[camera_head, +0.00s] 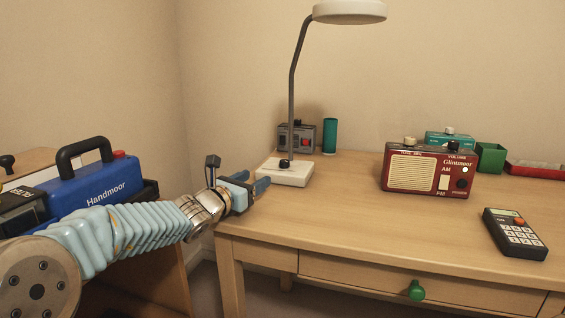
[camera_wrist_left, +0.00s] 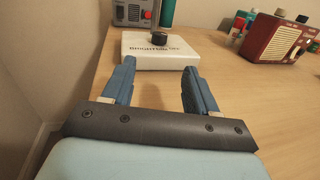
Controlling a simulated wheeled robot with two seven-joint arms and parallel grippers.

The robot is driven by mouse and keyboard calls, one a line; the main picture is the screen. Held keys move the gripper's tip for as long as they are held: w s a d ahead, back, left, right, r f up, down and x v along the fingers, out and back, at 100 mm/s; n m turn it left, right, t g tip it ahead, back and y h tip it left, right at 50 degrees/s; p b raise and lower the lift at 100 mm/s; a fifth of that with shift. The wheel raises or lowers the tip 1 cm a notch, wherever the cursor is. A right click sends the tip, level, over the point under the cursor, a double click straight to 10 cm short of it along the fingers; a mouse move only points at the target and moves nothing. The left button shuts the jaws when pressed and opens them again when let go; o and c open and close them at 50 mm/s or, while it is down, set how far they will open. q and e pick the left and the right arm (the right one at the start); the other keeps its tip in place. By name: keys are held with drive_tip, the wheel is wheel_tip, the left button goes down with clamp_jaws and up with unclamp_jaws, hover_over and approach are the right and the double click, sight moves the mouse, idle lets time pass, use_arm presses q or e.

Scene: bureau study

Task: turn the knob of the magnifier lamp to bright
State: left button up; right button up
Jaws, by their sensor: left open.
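The magnifier lamp stands at the back left of the desk. Its white base (camera_head: 287,173) carries a grey bent stem (camera_head: 292,95) and a round white head (camera_head: 349,11). A black knob (camera_head: 284,164) sits on top of the base; the knob also shows in the left wrist view (camera_wrist_left: 158,39), beyond the fingertips, behind printed lettering that starts "BRIGHT". My left gripper (camera_head: 258,182) is open and empty at the desk's left edge, just in front of the base and apart from the knob. In the left wrist view its two blue fingers (camera_wrist_left: 160,75) point at the base. My right gripper is not in view.
A grey box with a red button (camera_head: 297,138) and a teal cylinder (camera_head: 329,136) stand behind the lamp. A red radio (camera_head: 429,170), green cup (camera_head: 490,157) and dark calculator (camera_head: 514,233) are to the right. A blue Handmoor case (camera_head: 95,188) is at left. The desk's middle is clear.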

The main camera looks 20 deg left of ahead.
sight(281, 162)
use_arm(q)
drive_tip(key=p+x, duration=0.3)
drive_tip(key=x, duration=0.9)
drive_tip(key=shift+w, duration=0.2)
drive_tip(key=shift+w+d, duration=0.2)
drive_tip(key=shift+w, duration=0.3)
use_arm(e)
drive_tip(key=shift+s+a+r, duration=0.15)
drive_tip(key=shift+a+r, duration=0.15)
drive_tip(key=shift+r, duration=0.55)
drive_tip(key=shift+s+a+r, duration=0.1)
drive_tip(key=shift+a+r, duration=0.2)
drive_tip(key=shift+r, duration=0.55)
